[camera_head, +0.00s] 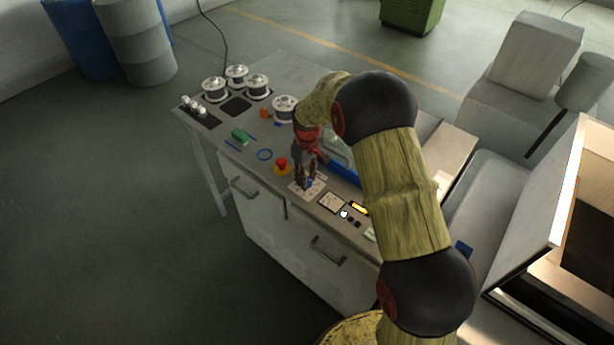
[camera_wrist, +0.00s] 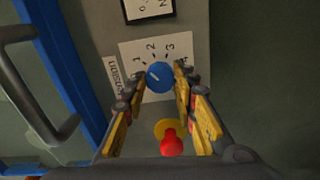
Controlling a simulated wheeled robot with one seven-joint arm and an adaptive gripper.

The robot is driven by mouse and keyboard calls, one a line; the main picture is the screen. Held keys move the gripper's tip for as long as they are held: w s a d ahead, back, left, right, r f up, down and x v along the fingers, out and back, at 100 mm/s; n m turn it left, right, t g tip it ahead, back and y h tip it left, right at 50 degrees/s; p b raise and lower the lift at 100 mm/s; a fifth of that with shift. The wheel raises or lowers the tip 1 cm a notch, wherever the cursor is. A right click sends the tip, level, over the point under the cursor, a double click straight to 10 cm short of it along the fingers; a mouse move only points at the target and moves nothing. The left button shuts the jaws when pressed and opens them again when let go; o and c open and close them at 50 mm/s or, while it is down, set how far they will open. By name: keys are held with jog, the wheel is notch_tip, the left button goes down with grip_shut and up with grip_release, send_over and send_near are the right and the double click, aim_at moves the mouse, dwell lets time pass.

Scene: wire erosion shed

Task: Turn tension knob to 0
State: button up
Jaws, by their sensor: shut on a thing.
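The blue tension knob (camera_wrist: 159,76) sits on a white dial plate (camera_wrist: 128,52) with the numbers 1 to 4 and part of the word TENSION showing. The 0 mark is not visible in the wrist view. My gripper (camera_wrist: 158,88) is shut on the knob, one finger on each side. A faint pale line shows on the knob, but I cannot tell its exact reading. In the head view my gripper (camera_head: 309,182) points down at the dial plate (camera_head: 296,188) at the bench's front edge; the fingers mostly hide the knob there.
A red emergency stop button (camera_wrist: 171,144) on a yellow base is close beside the dial; it also shows in the head view (camera_head: 282,164). A square meter (camera_head: 332,202) lies on the other side.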

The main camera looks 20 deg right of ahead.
jog(key=n+p, duration=0.1)
jog(key=n, duration=0.4)
jog(key=shift+n, duration=0.3)
jog(key=shift+n+p, duration=0.3)
jog(key=shift+n, duration=2)
jog(key=o, duration=1.2)
jog(key=shift+c, duration=0.2)
notch_tip(320, 180, up, 12)
